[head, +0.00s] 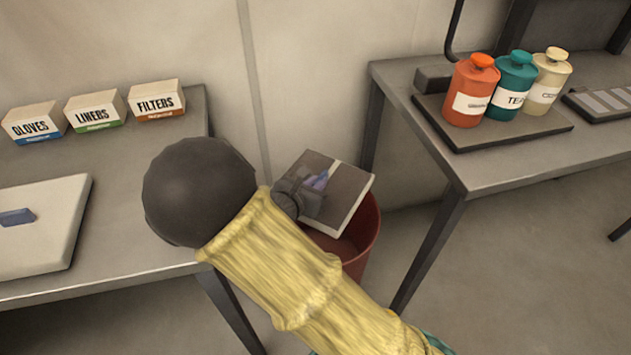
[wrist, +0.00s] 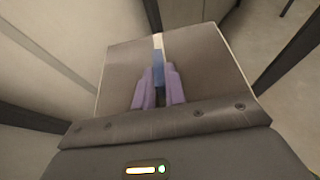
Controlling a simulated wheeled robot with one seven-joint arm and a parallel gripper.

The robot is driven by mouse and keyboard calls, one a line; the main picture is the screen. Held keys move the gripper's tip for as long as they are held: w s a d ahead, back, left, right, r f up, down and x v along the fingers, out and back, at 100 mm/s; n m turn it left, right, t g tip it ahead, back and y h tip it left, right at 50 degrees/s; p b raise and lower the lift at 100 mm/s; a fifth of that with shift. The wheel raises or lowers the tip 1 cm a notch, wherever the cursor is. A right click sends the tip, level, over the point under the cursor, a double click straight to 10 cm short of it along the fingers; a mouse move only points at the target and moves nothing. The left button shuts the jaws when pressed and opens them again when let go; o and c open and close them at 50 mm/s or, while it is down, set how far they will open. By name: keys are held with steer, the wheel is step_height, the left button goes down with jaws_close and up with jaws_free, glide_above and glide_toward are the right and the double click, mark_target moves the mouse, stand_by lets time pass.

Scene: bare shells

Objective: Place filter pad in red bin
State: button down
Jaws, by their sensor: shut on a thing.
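The filter pad (head: 347,193) is a flat square piece with a grey-brown face, pale edges and a pale stripe. My gripper (head: 318,182) is shut on it, and the pad is held tilted over the red bin (head: 353,256). The bin stands on the floor between the two tables; the pad and my arm hide part of its opening. In the wrist view the pad (wrist: 205,65) fills the middle, with the purple fingers (wrist: 159,88) closed on a blue strip at its centre. The bin is not clearly visible in the wrist view.
The left table (head: 130,165) holds boxes marked gloves, liners and filters (head: 156,102), and a white board (head: 45,235) with a blue handle. The right table (head: 480,178) carries a dark tray (head: 490,138) with orange, teal and cream bottles. A wall stands behind.

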stand_by(0.3)
step_height(320, 180, down, 11)
steer(key=b, duration=0.9)
steer(key=c, duration=1.4)
jaws_free()
steer(key=shift+o, duration=0.2)
steer(key=shift+r, duration=0.1)
step_height(320, 180, up, 7)
steer(key=p, duration=0.6)
